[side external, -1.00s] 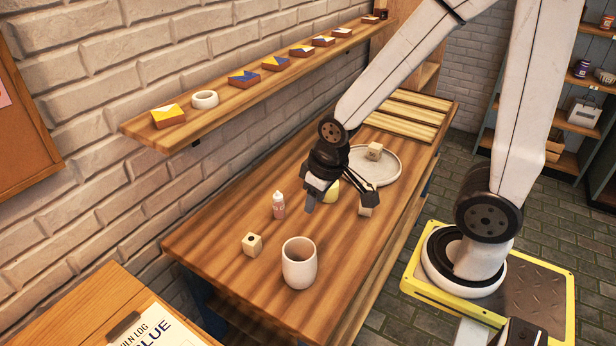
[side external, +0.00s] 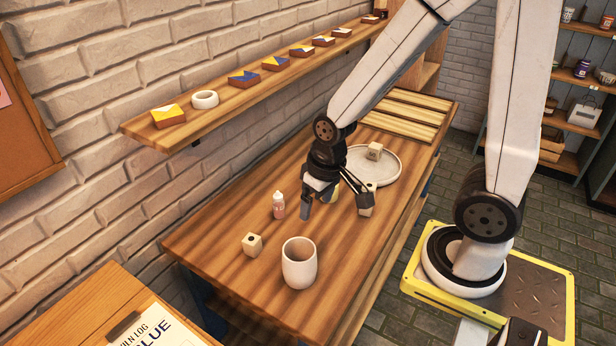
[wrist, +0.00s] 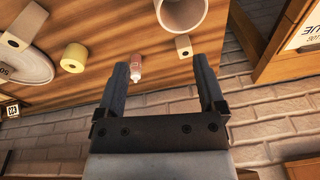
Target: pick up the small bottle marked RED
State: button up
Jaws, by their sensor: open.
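A small bottle (side external: 279,206) with a pinkish-red body and a pale tip stands upright on the wooden table. In the wrist view the bottle (wrist: 136,68) shows in the gap between my fingers, nearer the left one and below them on the table. Its marking is too small to read. My gripper (side external: 337,207) is open and empty, to the right of the bottle in the side view and apart from it. Its two dark fingers (wrist: 160,66) are spread wide in the wrist view.
A pale cup (side external: 299,264) and a wooden block (side external: 252,244) stand near the bottle. Another block (side external: 366,205) stands by my right finger. A yellow roll (wrist: 74,57) and a round plate (side external: 390,168) are close by. A shelf (side external: 230,97) runs along the brick wall.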

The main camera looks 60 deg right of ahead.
jog(key=m+g, duration=0.1)
jog(key=m+t+y, duration=1)
jog(key=m+t, duration=0.4)
jog(key=m, duration=1.3)
send_over(278, 204)
jog(key=d, duration=0.2)
notch_tip(278, 204, down, 10)
jog(key=shift+f, duration=0.1)
jog(key=shift+f, duration=1.1)
jog(key=shift+f, duration=0.15)
